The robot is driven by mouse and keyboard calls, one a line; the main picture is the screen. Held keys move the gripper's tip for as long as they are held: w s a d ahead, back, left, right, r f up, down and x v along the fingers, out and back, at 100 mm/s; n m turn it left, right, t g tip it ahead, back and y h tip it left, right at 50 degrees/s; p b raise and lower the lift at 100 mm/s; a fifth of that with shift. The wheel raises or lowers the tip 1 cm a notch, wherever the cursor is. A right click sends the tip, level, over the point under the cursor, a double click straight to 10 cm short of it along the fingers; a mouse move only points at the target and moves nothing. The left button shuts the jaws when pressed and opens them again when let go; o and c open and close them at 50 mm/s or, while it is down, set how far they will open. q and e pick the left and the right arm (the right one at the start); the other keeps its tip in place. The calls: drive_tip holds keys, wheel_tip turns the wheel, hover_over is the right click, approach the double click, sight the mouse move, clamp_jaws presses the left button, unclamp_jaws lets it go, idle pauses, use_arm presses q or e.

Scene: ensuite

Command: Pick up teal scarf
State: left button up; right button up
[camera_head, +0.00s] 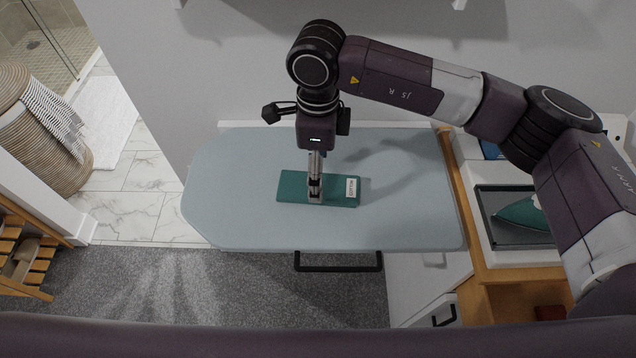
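The teal scarf (336,193) lies folded into a flat rectangle on the pale blue ironing board (230,180). A white label with dark lettering is on its right end. My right gripper (315,195) points down over the middle of the scarf, its fingertips at or just above the cloth. It hides a narrow strip of the scarf. From this angle I cannot tell whether the fingers are open or shut on the cloth. My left gripper is not in view.
On the right, a wooden-topped unit (510,305) bears a dark tray (490,210) with a teal iron (525,213). A black handle (338,262) juts from the board's front. A wicker basket (45,140) with a striped towel (52,110) stands left. Much of the board is bare.

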drive_tip(key=shift+f+p, duration=0.7)
drive_tip(key=shift+f, duration=1.3)
drive_tip(key=c, duration=1.3)
drive_tip(key=shift+r, duration=0.1)
